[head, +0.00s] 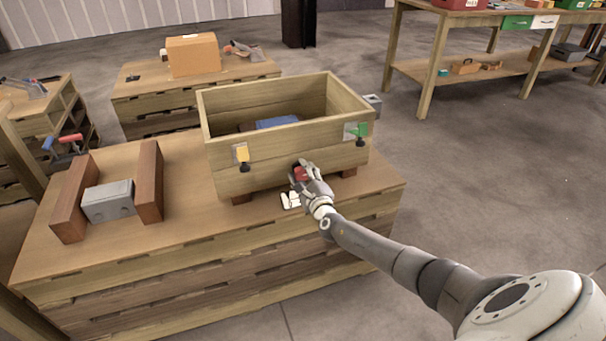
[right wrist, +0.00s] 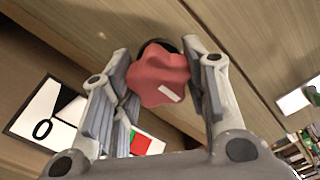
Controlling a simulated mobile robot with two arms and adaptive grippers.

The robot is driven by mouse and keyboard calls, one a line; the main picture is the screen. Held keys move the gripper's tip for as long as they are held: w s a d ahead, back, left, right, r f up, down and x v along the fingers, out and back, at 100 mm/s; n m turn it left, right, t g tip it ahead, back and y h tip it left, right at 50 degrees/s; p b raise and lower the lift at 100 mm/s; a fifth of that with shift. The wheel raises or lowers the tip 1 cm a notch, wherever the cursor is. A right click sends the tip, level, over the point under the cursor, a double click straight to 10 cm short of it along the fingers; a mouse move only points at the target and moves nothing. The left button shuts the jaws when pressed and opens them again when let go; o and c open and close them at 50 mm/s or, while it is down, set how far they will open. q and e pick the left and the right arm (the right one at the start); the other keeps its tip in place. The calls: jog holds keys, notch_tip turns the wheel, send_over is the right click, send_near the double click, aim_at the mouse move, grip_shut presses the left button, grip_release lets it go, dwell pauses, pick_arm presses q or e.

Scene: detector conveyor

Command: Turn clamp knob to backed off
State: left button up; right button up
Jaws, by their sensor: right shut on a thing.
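The red lobed clamp knob (head: 299,174) is low on the front of a wooden box (head: 225,180), right of its middle. In the right wrist view the knob (right wrist: 158,75) shows a short white mark towards its lower right. My right gripper (head: 307,183) is shut on the knob, with one finger on each side of it (right wrist: 160,82). A white card with a black pattern and a "0" (right wrist: 40,115) lies beside the knob, with a red and green patch (right wrist: 147,143) near it. My left gripper is not in view.
The box stands on a pallet-like bench (head: 180,245). It carries a yellow latch (head: 241,153) and a green one (head: 360,131), and a blue thing (head: 277,122) lies inside. A grey block (head: 108,202) sits between two brown blocks (head: 150,180) at left.

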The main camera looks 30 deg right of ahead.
jog(key=o, duration=1)
jog(key=shift+o, duration=0.2)
jog(key=shift+s+a, duration=0.15)
jog(key=shift+s, duration=0.25)
jog(key=v, duration=1.1)
jog(key=shift+s+f, duration=0.1)
jog(key=shift+f, duration=0.05)
